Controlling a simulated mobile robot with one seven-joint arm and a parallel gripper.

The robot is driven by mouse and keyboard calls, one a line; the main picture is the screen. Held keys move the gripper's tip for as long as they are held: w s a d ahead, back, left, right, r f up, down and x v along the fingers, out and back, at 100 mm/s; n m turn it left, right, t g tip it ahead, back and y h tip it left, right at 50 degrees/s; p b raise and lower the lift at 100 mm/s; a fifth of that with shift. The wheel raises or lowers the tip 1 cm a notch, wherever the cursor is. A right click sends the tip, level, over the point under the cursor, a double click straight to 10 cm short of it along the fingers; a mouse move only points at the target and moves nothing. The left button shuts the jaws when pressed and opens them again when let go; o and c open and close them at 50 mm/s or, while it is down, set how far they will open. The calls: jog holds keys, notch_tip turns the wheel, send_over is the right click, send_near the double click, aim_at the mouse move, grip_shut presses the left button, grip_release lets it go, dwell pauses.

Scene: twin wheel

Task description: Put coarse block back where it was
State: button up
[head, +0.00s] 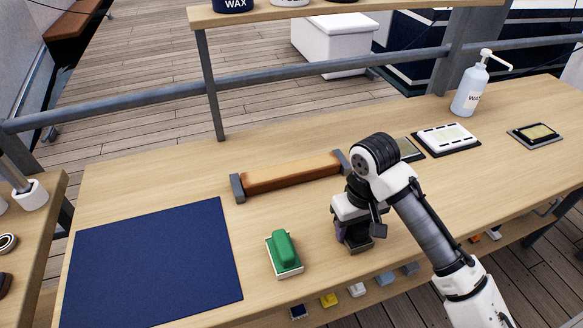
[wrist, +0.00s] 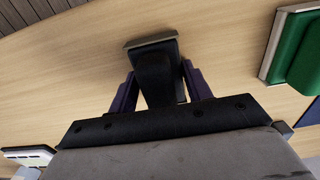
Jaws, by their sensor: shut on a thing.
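My gripper (head: 352,228) is over the table right of centre, pointing down. It is shut on a dark block (wrist: 155,80) with a black grip and a paler flat base, which I take as the coarse block. In the wrist view, purple-sided fingers of my gripper (wrist: 158,92) sit on both sides of the grip. In the head view the block (head: 358,246) shows low under the gripper, partly hidden. I cannot tell whether its base touches the table. A green block (head: 283,250) sits on a white base to the left; it also shows in the wrist view (wrist: 300,55).
A navy mat (head: 155,265) lies at left. A wooden bar with grey ends (head: 290,172) lies behind the gripper. Behind my arm are a partly hidden dark tray (head: 409,150), a white slotted tray (head: 447,138), another dark tray (head: 535,134) and a pump bottle (head: 470,92).

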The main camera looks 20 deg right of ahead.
jog(key=shift+f, duration=0.15)
jog(key=o, duration=1.4)
notch_tip(320, 180, up, 14)
jog(key=shift+f, duration=0.1)
jog(key=shift+s, duration=0.1)
